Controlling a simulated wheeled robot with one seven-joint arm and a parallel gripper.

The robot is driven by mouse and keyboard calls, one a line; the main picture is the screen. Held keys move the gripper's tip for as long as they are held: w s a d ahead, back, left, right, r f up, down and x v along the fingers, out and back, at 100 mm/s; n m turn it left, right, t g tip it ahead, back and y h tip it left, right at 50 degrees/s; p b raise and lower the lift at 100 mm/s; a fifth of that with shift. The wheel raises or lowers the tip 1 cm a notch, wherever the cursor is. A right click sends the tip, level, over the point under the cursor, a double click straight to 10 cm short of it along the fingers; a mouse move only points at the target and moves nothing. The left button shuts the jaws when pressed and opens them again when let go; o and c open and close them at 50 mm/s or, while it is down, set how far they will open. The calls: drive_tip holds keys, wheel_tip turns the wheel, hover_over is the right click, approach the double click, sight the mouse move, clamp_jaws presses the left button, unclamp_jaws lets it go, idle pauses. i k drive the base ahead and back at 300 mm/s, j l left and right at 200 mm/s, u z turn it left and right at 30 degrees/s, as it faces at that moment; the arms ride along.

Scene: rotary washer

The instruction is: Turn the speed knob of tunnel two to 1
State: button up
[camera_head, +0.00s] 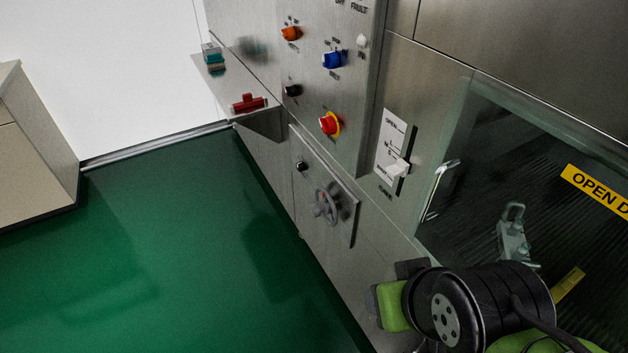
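A steel control panel (345,20) carries an orange knob (291,33), a blue knob (333,60) and a small black knob (292,91). The printed labels beside them are too small to read, so I cannot tell which one is the speed knob of tunnel two or its setting. My black and green arm (480,305) shows at the lower right, in front of the machine and well below the knobs. Its end is turned away or hidden, and I cannot make out fingertips or anything held.
A red button with a yellow ring (329,123), a white lever switch (396,170) and a handwheel (326,206) sit on the machine front. A steel shelf (215,78) juts out with a red item (247,103). The green floor (190,260) is clear. A cabinet (35,150) stands left.

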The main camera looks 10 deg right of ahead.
sight(300, 167)
drive_tip(key=i+j+u, duration=0.25)
drive_tip(key=i+j, duration=0.15)
drive_tip(key=i+j+u, duration=0.25)
drive_tip(key=i, duration=0.3)
drive_tip(key=i+j+u, duration=0.2)
drive_tip(key=i, duration=0.3)
drive_tip(key=i+j+u, duration=0.25)
drive_tip(key=i, duration=0.25)
